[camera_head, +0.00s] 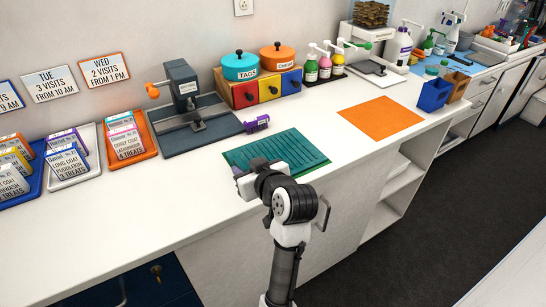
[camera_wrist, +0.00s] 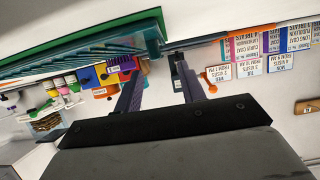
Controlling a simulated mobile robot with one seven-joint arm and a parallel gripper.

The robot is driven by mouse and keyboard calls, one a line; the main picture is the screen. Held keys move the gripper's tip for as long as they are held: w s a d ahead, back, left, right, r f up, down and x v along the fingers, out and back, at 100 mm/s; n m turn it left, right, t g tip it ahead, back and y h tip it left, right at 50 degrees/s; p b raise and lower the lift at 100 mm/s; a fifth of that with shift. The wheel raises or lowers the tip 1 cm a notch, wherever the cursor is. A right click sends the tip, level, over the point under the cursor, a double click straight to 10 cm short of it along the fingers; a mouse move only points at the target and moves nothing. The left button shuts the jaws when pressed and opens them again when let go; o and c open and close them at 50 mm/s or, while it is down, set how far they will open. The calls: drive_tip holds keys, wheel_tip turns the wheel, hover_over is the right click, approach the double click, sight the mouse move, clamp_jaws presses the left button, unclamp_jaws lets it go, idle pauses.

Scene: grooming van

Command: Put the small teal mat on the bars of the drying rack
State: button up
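A ribbed teal piece (camera_head: 285,150) lies on a darker green base on the white counter. I cannot tell whether its ribs belong to the small teal mat or are bars of the drying rack; no separate rack shows clearly. In the wrist view, which is upside down, the teal ribs (camera_wrist: 95,48) show edge-on against the green base (camera_wrist: 90,32). My gripper (camera_head: 243,181) is low at the near left corner of the teal piece. In the wrist view its two fingers (camera_wrist: 158,65) are apart with nothing held between them. Contact with the teal piece cannot be told.
An orange sheet (camera_head: 380,118) lies flat to the right, with blue and brown bins (camera_head: 434,95) beyond. A small purple object (camera_head: 257,124) and a dark grey stand (camera_head: 188,100) are behind. Card trays (camera_head: 125,140) stand left. The front left counter is clear.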

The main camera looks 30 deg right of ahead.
sight(242, 164)
drive_tip(key=x, duration=0.2)
drive_tip(key=p+x, duration=0.1)
drive_tip(key=x, duration=0.2)
drive_tip(key=shift+w+d+f, duration=0.1)
drive_tip(key=shift+f, duration=0.2)
clamp_jaws()
